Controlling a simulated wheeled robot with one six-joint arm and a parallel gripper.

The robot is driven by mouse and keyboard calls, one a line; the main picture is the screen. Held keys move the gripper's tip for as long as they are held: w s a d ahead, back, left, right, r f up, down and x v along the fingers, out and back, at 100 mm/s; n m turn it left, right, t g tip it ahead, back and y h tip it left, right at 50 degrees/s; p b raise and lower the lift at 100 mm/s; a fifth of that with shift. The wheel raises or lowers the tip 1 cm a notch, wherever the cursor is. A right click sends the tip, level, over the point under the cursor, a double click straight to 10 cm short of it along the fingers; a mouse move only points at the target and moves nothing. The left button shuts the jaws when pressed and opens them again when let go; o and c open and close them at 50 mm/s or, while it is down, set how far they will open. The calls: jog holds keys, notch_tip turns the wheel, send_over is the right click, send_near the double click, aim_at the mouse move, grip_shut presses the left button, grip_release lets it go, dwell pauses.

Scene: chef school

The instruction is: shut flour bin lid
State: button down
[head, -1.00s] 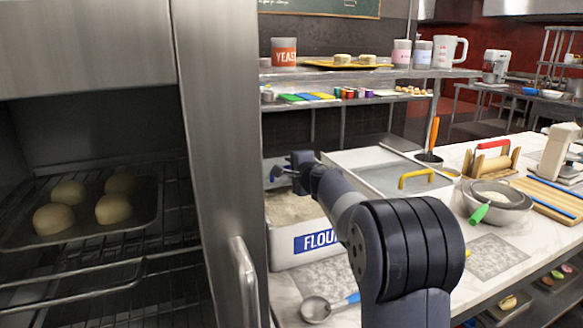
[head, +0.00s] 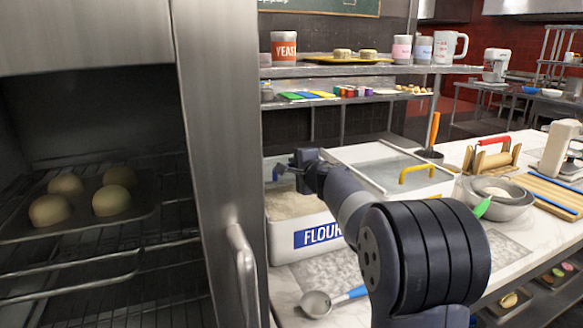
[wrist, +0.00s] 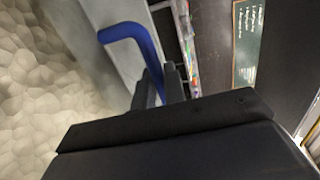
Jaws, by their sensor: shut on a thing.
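The white flour bin (head: 318,237) stands at the counter's left end, with its FLOUR label facing me. Its top is open over the pale flour (head: 290,206), which also fills the left of the wrist view (wrist: 40,95). My gripper (head: 285,170) is over the bin's far part. In the wrist view my gripper (wrist: 160,85) is shut on a blue handle (wrist: 135,38), beside a grey panel. A framed clear lid with a yellow handle (head: 417,170) lies right of the open flour.
The steel oven door (head: 215,130) stands close on the left, with its handle (head: 243,270) jutting out. A scoop (head: 318,303) lies in front of the bin. A shelf (head: 370,72) runs behind.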

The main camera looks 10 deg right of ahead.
jog(key=f+b+v, duration=0.1)
jog(key=b+v, duration=0.1)
jog(key=v, duration=0.4)
jog(key=shift+s, duration=0.15)
jog(key=c, duration=1.6)
grip_release()
jog(key=shift+d, duration=0.1)
jog(key=v, duration=1)
jog(key=shift+s+r+b, duration=0.1)
jog(key=shift+s+b, duration=0.25)
jog(key=shift+b, duration=0.05)
jog(key=shift+o, duration=0.4)
